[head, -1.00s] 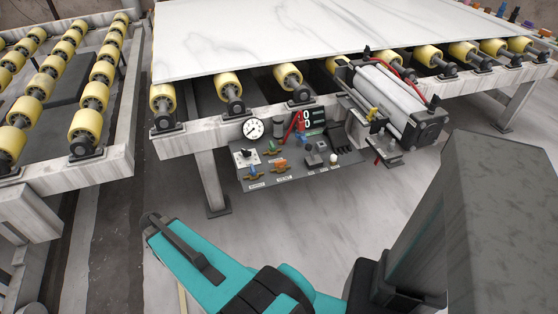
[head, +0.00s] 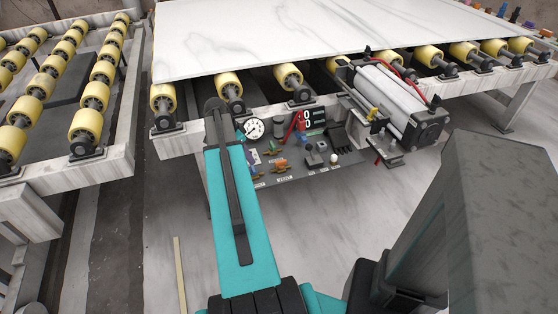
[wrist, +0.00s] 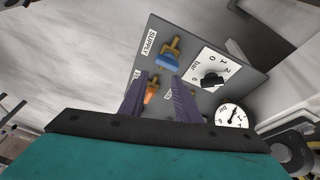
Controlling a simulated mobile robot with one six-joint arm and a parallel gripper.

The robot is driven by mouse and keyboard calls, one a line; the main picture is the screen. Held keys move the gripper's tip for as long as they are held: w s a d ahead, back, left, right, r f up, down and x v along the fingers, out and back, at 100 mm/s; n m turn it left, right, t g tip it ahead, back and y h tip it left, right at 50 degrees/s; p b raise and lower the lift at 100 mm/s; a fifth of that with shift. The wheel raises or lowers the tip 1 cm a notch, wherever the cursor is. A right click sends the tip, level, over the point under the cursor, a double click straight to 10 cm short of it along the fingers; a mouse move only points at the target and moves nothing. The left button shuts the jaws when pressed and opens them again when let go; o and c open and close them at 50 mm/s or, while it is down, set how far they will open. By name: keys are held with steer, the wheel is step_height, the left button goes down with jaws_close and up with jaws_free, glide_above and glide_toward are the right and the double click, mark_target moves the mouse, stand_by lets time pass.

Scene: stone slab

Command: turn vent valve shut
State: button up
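A dark control panel (head: 312,172) hangs at the roller table's front and carries small valves. The valve with the orange handle (head: 281,165) shows in the wrist view (wrist: 151,95) too. A green handle (head: 273,149) stands behind it in the head view. The blue-handled valve (wrist: 167,62) has a label reading SUPPLY. The right finger hides part of the panel.
A pressure gauge (wrist: 231,116) and a black knob on a white numbered plate (wrist: 211,76) sit right of the fingers. A white slab (head: 300,35) lies above on yellow rollers.

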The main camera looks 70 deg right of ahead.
mark_target(281, 161)
steer(key=s+d+r+m, duration=0.3)
steer(key=s+d+r, duration=0.2)
steer(key=d+r, duration=0.1)
steer(key=shift+s, duration=0.35)
steer(key=shift+f, duration=0.2)
steer(key=shift+d+p+x, duration=0.2)
steer(key=shift+p+x, duration=0.3)
steer(key=shift+x, duration=6.25)
steer(key=shift+s+r, duration=0.1)
steer(key=shift+s, duration=0.1)
jaws_close()
steer(key=shift+a, duration=0.4)
steer(key=shift+d, duration=0.25)
